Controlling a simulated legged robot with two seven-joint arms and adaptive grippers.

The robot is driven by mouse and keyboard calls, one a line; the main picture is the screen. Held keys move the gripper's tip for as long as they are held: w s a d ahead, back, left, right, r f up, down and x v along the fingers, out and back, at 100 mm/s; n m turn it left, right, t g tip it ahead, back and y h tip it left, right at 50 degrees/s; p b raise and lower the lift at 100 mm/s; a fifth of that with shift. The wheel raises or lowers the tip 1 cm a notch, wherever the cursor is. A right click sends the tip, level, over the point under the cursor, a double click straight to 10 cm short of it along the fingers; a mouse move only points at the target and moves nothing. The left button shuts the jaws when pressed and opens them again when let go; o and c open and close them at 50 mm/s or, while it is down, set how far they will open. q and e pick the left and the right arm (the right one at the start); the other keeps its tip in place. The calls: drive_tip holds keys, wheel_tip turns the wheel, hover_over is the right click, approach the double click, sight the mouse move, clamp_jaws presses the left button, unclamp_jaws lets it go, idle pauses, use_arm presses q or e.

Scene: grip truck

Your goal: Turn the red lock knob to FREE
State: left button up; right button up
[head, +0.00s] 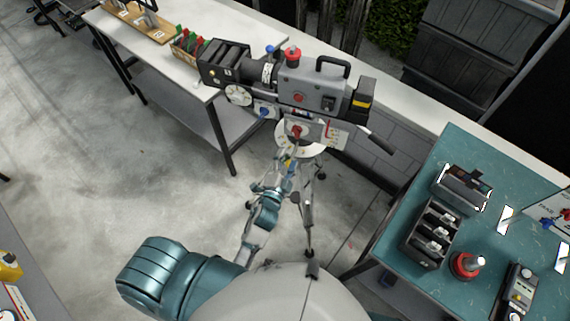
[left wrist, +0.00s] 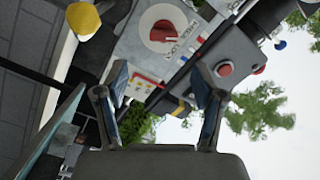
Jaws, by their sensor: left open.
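A grey film camera (head: 312,88) sits on a tripod (head: 309,215). The red lock knob (head: 297,131) is on the tripod head below the camera body. In the left wrist view the red knob (left wrist: 163,30) sits on a round white dial with small lettering, upper middle of the picture; its setting is too small to read surely. My left gripper (head: 288,166) is just below the knob in the head view. In the left wrist view its two fingers (left wrist: 160,92) are spread apart with nothing between them, and the knob lies beyond the tips. My right gripper is not in view.
A red button (left wrist: 225,69) is on the camera body, and a black pan handle (head: 376,141) sticks out to the right. A white bench (head: 150,55) stands behind left. A teal table (head: 400,255) with devices stands at right.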

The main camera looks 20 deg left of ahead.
use_arm(q)
drive_tip(key=s, duration=0.2)
drive_tip(key=shift+s, duration=0.35)
drive_tip(key=shift+f, duration=0.1)
drive_tip(key=s+d+f+n+g+h, duration=0.15)
drive_tip(key=s+f+g, duration=0.35)
drive_tip(key=f, duration=1.3)
drive_tip(key=s+f+n+g, duration=0.2)
drive_tip(key=s+f+g, duration=0.3)
drive_tip(key=f, duration=1.3)
drive_tip(key=s+a+f+n+g, duration=0.2)
drive_tip(key=s+f, duration=0.4)
drive_tip(key=s, duration=0.4)
drive_tip(key=s+a+f+n+g+y, duration=0.1)
drive_tip(key=s+a+f, duration=0.4)
drive_tip(key=s, duration=0.5)
drive_tip(key=s+a+f+n+g, duration=0.3)
drive_tip(key=s+f, duration=0.4)
drive_tip(key=s, duration=0.3)
drive_tip(key=shift+s+a+f+g, duration=0.15)
drive_tip(key=shift+s+g, duration=0.1)
drive_tip(key=shift+g, duration=0.25)
